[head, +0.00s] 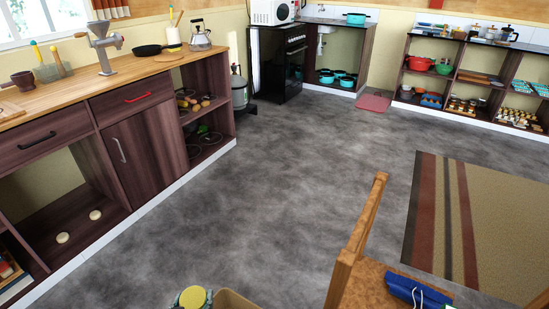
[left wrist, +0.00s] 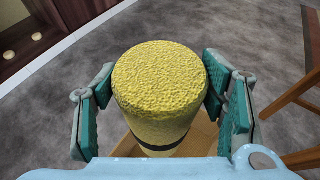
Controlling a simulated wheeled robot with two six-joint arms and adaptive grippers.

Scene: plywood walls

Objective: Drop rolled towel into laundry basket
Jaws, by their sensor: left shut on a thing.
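The rolled towel (left wrist: 160,80) is yellow with a rough texture and a dark band low on its side. It stands upright between the teal fingers of my left gripper (left wrist: 162,108), which is shut on it. In the head view the towel's yellow top (head: 192,297) shows at the bottom edge, with only a little of my left gripper (head: 193,303) around it. A tan rim (head: 236,301) shows just right of the towel, cut off by the frame; I cannot tell whether it is the laundry basket. My right gripper is not in view.
A wooden chair (head: 365,285) with a blue item (head: 418,291) on it stands at the lower right. A striped rug (head: 500,225) lies behind it. A long counter (head: 110,90) runs along the left. The grey floor (head: 270,180) between is clear.

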